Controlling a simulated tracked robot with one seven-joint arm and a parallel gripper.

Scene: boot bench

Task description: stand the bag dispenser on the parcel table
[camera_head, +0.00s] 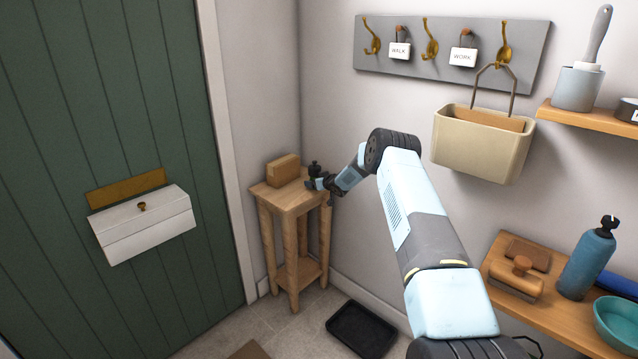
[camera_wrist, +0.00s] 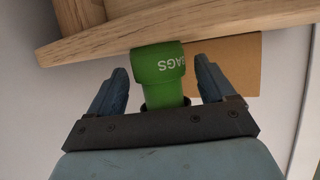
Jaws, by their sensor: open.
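The green bag dispenser (camera_wrist: 158,68), lettered BAGS, is between the fingers of my gripper (camera_wrist: 160,88) in the wrist view, which is upside down. The fingers are open, with a gap on each side of it. Its lettering is inverted like the view, so it is upright. Its base meets the top of the wooden parcel table (camera_wrist: 180,29); exact contact is hard to tell. In the head view my gripper (camera_head: 316,178) is at the right edge of the parcel table (camera_head: 290,203). The dispenser's green body does not show clearly there.
A brown parcel (camera_head: 283,169) stands on the table, close beside the dispenser. The green door with a white box (camera_head: 145,225) is to the left. A black tray (camera_head: 361,329) lies on the floor. A beige bin (camera_head: 480,143) hangs from a hook, and a bench (camera_head: 560,322) stands at right.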

